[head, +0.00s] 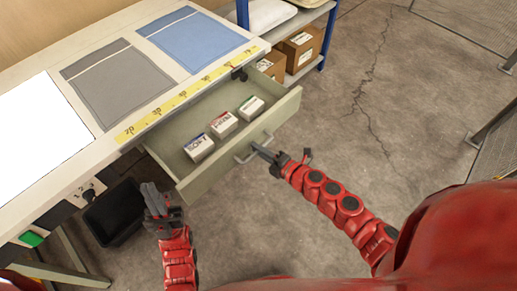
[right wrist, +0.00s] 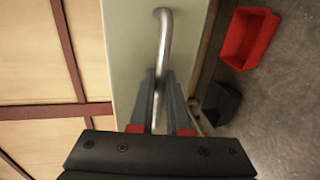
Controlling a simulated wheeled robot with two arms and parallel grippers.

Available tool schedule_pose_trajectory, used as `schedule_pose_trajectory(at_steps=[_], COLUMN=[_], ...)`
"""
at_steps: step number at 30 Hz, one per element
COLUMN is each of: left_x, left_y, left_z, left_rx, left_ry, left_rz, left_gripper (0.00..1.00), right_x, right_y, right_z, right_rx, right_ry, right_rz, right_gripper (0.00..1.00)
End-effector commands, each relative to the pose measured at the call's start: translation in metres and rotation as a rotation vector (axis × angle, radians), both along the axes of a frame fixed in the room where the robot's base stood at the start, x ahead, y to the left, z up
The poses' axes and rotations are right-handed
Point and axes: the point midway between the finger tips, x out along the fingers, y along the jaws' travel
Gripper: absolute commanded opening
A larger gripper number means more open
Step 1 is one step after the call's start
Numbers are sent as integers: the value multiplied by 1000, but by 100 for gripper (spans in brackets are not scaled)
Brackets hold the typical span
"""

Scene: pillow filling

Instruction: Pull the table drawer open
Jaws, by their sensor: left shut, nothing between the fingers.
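The table drawer (head: 184,176) is pulled out from under the table, its inside in plain sight. Three small boxes lie in it: one at the near left (head: 199,148), one in the middle (head: 224,125) and one at the right (head: 251,108). My right gripper (head: 258,150) is at the drawer's metal handle (head: 243,159). In the right wrist view the handle (right wrist: 164,35) runs between its two fingers (right wrist: 160,84), which are closed on it in front of the pale drawer front (right wrist: 127,60). My left gripper (head: 152,190) is shut and empty, left of the drawer.
The table top (head: 118,36) holds a grey cloth piece (head: 117,85), a blue one (head: 193,42) and a yellow ruler strip (head: 185,96). A black bin (head: 113,213) stands below the table. A shelf with cardboard boxes (head: 300,48) is behind.

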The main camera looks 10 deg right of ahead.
Motion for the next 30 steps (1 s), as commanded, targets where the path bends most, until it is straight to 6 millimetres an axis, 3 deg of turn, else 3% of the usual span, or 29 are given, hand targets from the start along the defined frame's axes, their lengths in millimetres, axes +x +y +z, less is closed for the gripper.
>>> schedule_pose_trajectory(at_steps=[1, 5, 20, 30], left_x=[0, 0, 0, 0], left_y=[0, 0, 0, 0], left_z=[0, 0, 0, -2], left_rx=[0, 0, 0, 0], left_ry=[0, 0, 0, 0], left_rz=[0, 0, 0, 0], left_gripper=[0, 0, 0, 0], right_x=[0, 0, -3, -47], right_y=[-1, 0, -4, -36], right_z=[0, 0, 1, 12], right_rx=[-1, 0, 0, -1], right_ry=[0, 0, 0, 1], right_rz=[-3, -2, -3, -5], right_gripper=[22, 45, 45, 45])
